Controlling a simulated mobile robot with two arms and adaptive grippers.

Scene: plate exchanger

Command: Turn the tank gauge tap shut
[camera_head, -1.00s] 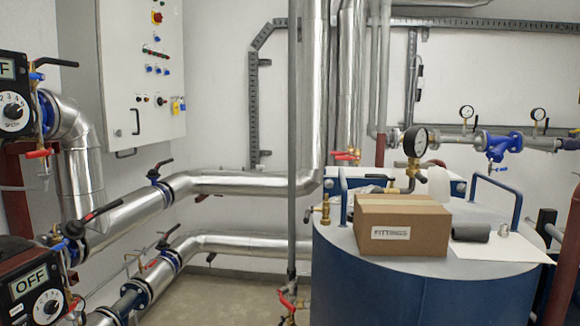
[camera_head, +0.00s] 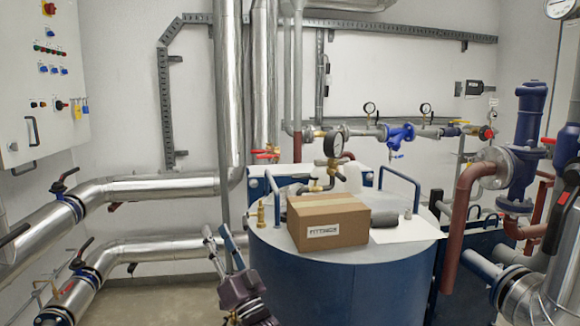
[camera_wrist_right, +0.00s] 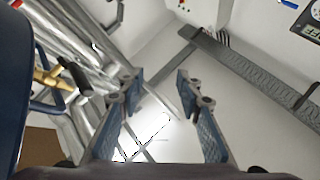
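The tank gauge (camera_head: 333,144), a round dial with a dark rim, stands on a bent pipe above the tank (camera_head: 330,285), behind the cardboard box. Its tap (camera_head: 335,172) has brass parts and a dark handle; how far it is turned is too small to tell. My right gripper (camera_head: 218,232) is in front of the tank's left side, apart from the tap, with its fingers pointing up. In the right wrist view the gripper (camera_wrist_right: 160,98) is open and empty between its blue-padded fingers. A brass fitting with a dark end (camera_wrist_right: 62,76) shows left of them. My left gripper is out of view.
A cardboard box (camera_head: 328,229) marked FITTINGS, a dark cylinder (camera_head: 384,219) and a white sheet (camera_head: 408,232) lie on the tank top. Blue rails (camera_head: 275,200) and a small brass fitting (camera_head: 261,214) stand at its edge.

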